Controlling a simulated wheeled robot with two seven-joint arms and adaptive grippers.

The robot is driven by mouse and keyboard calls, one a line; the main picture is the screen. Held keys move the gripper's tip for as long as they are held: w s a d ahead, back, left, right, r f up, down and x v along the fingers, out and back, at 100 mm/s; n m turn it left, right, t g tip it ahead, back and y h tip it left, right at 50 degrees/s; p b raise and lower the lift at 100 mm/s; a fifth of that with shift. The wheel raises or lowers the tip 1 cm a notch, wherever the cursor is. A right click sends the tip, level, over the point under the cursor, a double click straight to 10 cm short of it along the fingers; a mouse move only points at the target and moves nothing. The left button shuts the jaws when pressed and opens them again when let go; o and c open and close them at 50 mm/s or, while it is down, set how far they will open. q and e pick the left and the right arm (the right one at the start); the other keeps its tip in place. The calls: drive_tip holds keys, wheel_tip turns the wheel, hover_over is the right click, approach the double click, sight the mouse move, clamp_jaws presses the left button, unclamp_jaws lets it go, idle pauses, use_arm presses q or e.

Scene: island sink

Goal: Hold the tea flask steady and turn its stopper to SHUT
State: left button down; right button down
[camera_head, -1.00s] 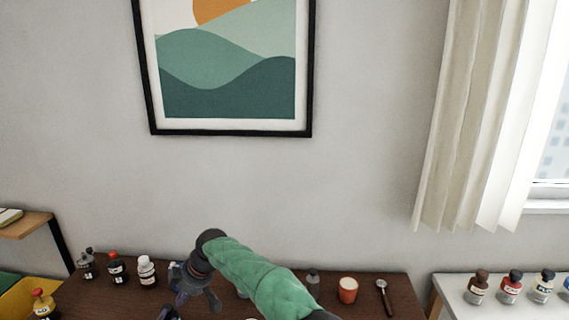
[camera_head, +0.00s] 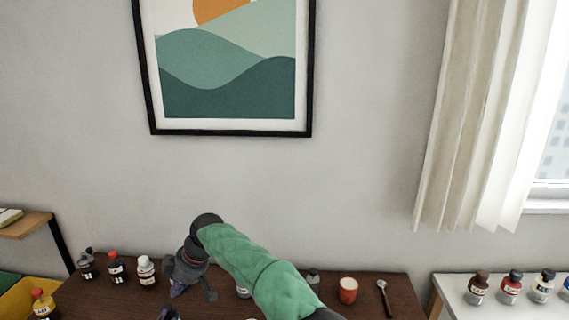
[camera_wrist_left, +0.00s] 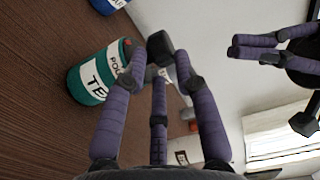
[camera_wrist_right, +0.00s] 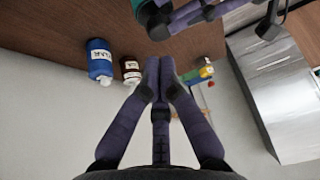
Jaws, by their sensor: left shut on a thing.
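The tea flask (camera_wrist_left: 92,80), teal with a white label, shows in the left wrist view, left of my left gripper (camera_wrist_left: 160,65). A small red mark sits near its dark top end. My left gripper's purple fingers are shut on a dark block beside the flask, apparently part of it. The right wrist view shows a teal edge of the flask (camera_wrist_right: 147,12) at the top. My right gripper (camera_wrist_right: 160,65) has its fingers together, with nothing seen between them. It also shows in the head view (camera_head: 192,290), where the flask cannot be made out. The stopper's setting is unreadable.
A red-orange cup (camera_head: 348,291) and a spoon (camera_head: 384,297) are on the dark table's right. Several bottles (camera_head: 117,267) stand at its left. A blue jar (camera_wrist_right: 99,58) and a brown jar (camera_wrist_right: 131,70) show in the right wrist view. A white side table (camera_head: 455,290) holds more bottles.

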wheel_tip(320, 180, down, 6)
drive_tip(key=s, duration=0.1)
drive_tip(key=shift+s+a+f, duration=0.2)
drive_tip(key=shift+s+f, duration=0.05)
drive_tip(key=shift+s, duration=0.05)
idle(0.5)
drive_tip(key=shift+w+a, duration=0.25)
drive_tip(key=shift+a, duration=0.1)
idle(0.7)
drive_tip(key=shift+w+d+r, duration=0.1)
drive_tip(key=shift+w, duration=0.6)
drive_tip(key=shift+w, duration=0.35)
drive_tip(key=shift+d, duration=0.1)
idle(0.7)
approach(174, 311)
drive_tip(key=shift+w+a, duration=0.55)
drive_tip(key=shift+a, duration=0.55)
drive_tip(key=shift+r, duration=0.35)
